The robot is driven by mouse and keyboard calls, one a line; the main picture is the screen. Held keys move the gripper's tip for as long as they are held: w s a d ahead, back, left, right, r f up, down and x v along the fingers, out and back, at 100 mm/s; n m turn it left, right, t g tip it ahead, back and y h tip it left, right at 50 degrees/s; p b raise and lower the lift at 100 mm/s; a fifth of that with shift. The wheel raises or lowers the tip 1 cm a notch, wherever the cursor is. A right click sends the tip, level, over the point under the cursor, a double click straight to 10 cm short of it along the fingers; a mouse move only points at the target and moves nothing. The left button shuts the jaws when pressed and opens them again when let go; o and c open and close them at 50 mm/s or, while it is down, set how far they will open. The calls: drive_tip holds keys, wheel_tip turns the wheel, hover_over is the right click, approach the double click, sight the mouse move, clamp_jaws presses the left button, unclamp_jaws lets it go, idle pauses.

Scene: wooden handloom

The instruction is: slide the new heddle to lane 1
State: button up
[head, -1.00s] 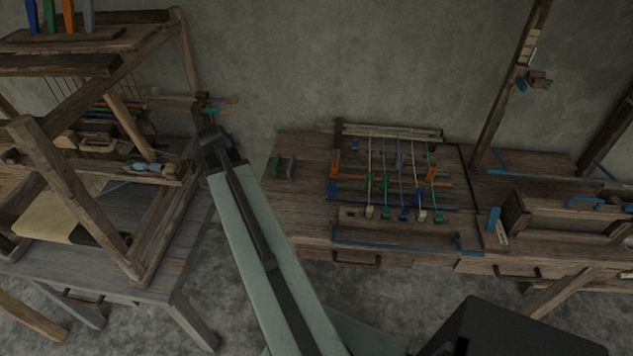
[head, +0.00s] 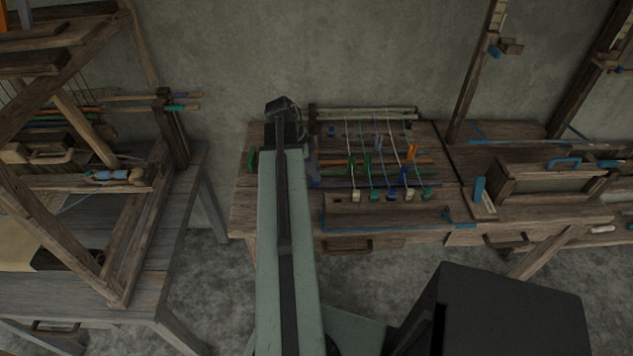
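A small rack of coloured rods and strung cords (head: 362,168) lies on the wooden bench, with small green, grey, blue and orange pieces along it. An orange piece (head: 412,152) stands at its right side and a blue piece (head: 331,130) at its back left. I cannot tell which piece is the new heddle or which lane is lane 1. My gripper (head: 283,106) is above the bench's left part, left of the rack. Its fingers are dark and too small to read. My arm hides the bench below it.
A wooden handloom (head: 140,230) stands at the left on a grey table (head: 145,290). A wooden frame with a blue handle (head: 545,180) is on the bench at right, near upright posts (head: 475,75). Grey floor (head: 215,300) shows between the tables.

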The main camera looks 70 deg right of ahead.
sight(318, 184)
drive_tip(key=b+x, duration=0.1)
drive_tip(key=x, duration=0.2)
drive_tip(key=shift+f+b, duration=0.1)
drive_tip(key=shift+b, duration=0.25)
clamp_jaws()
idle(1.0)
